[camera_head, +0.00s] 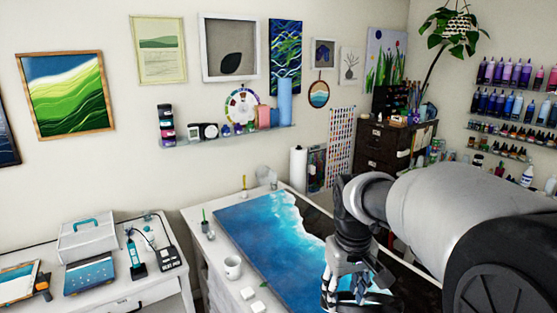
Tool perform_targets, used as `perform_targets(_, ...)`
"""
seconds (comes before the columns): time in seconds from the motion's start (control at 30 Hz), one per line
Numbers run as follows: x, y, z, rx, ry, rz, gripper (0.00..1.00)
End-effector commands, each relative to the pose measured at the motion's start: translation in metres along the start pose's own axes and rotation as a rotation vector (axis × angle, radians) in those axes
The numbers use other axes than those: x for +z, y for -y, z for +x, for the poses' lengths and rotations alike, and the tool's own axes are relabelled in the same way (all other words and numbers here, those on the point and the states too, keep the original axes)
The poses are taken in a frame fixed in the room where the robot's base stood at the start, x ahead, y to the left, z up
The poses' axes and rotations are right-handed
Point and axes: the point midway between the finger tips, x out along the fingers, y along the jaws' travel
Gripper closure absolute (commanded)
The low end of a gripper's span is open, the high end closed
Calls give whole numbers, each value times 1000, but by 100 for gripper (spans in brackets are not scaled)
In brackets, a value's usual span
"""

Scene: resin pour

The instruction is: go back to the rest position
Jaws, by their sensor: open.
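My gripper (343,280) hangs at the end of my arm at the lower right, pointing down over the blue and white resin panel (262,237). Its fingers look apart, with nothing seen between them. My arm hides the right part of the panel. I cannot tell how high the fingertips are above the panel.
The white table (203,236) carries a white mug (232,267) and small white blocks (254,303) left of the panel. A paper roll (298,168) stands behind it. Another white table (155,292) at left holds a toolbox (87,240). A dark cabinet (385,148) stands at the back.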

Motion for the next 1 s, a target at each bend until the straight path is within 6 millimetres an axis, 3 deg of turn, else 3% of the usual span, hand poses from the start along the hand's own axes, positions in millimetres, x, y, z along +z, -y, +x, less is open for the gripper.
perform_targets(0.27,95,22,19,10,-121,95,57)
perform_targets(0.6,199,48,78,9,-248,197,57)
perform_targets(0.8,231,57,107,7,-292,232,57)
perform_targets(1.0,238,59,112,6,-301,242,57)
